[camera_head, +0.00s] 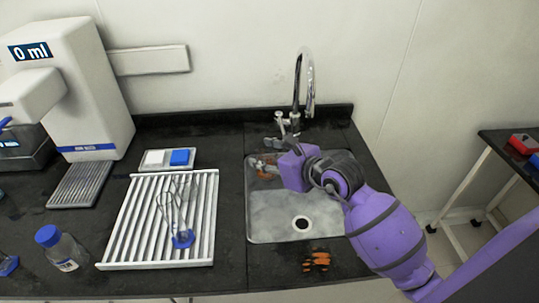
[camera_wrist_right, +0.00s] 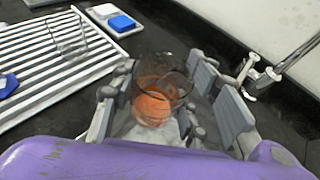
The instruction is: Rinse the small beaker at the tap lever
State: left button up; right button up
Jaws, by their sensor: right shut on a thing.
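My right gripper (camera_head: 268,160) reaches over the back left of the sink and is shut on the small clear beaker (camera_head: 262,172). In the right wrist view, the beaker (camera_wrist_right: 162,88) sits between the two grey fingers and orange shows in its lower part. I cannot tell if that is liquid or residue. The chrome tap (camera_head: 309,80) with its lever (camera_head: 281,119) stands behind the sink, just behind my right gripper. Part of the tap also shows in the right wrist view (camera_wrist_right: 255,78). My left gripper is out of view.
The sink basin (camera_head: 270,225) is empty around its drain. A blue-capped bottle (camera_head: 62,250), a white dispenser (camera_head: 85,90) and a small blue-and-white tray (camera_head: 168,159) stand nearby. Orange marks (camera_head: 316,261) lie in front.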

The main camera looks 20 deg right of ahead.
jog(key=shift+w+d+r, duration=0.1)
jog(key=shift+d, duration=0.15)
jog(key=shift+w+d+f, duration=0.2)
jog(key=shift+w+d, duration=0.2)
jog(key=shift+d, duration=0.15)
pick_arm(q)
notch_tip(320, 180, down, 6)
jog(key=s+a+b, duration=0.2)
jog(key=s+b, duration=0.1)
jog(key=b, duration=0.2)
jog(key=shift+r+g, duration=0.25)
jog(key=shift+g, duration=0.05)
pick_arm(e)
jog(key=w+d+f, duration=0.2)
jog(key=w+d, duration=0.3)
jog(key=d, duration=0.6)
jog(key=shift+w+f, duration=0.15)
jog(key=shift+w, duration=0.1)
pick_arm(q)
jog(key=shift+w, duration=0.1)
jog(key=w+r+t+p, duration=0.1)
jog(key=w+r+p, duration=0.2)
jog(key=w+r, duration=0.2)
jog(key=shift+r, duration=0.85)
pick_arm(e)
jog(key=s+a, duration=0.3)
jog(key=a, duration=0.4)
jog(key=shift+s, duration=0.35)
